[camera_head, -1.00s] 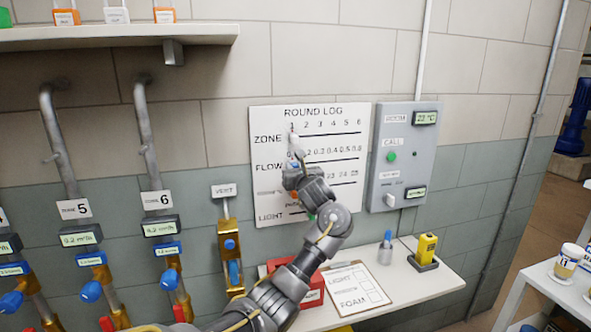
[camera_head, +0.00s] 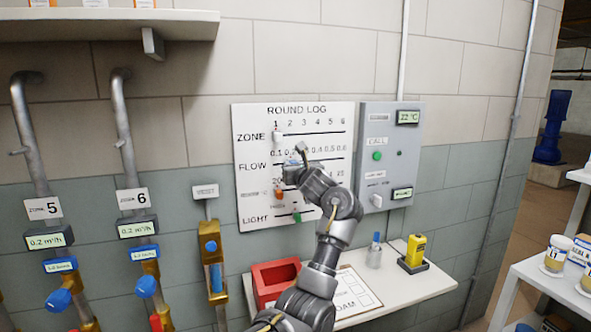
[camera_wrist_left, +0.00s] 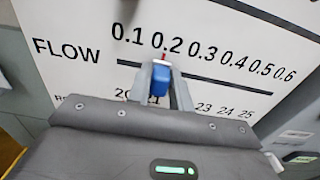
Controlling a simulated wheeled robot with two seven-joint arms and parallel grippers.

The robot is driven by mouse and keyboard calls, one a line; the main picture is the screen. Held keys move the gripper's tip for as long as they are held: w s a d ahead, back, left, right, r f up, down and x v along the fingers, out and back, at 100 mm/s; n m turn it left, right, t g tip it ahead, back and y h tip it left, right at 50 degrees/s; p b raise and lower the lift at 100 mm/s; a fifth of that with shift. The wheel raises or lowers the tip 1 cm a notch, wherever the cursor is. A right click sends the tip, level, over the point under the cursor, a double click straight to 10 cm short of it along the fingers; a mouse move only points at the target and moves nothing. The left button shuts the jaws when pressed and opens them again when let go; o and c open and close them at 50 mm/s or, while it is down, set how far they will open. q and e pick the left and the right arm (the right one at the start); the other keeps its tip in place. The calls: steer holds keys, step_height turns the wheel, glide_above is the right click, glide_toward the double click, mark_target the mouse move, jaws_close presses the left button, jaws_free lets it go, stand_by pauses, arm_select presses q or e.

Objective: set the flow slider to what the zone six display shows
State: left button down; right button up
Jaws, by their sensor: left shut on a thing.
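The flow slider (camera_wrist_left: 160,82) is a blue knob with a red pointer on the FLOW line of the round log board (camera_head: 342,112). My left gripper (camera_wrist_left: 159,73) is shut on it, one finger on each side. In the left wrist view the red pointer is just under the 0.2 mark. In the head view the left gripper (camera_head: 300,162) covers much of the slider and part of the FLOW line. The zone six display (camera_head: 138,227), under the tag 6, appears to read 0.2 m³/h. My right gripper is not in view.
The white zone slider (camera_head: 277,138) is at 1, just above my gripper. Orange (camera_head: 279,193) and green (camera_head: 297,217) sliders are below. A grey call panel (camera_head: 388,140) is to the right. A shelf (camera_head: 430,283) below holds a red bin (camera_head: 275,281) and clipboard.

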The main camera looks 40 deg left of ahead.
arm_select(q)
steer(key=c, duration=1.3)
jaws_free()
steer(key=v, duration=1.1)
steer(key=shift+a, duration=0.1)
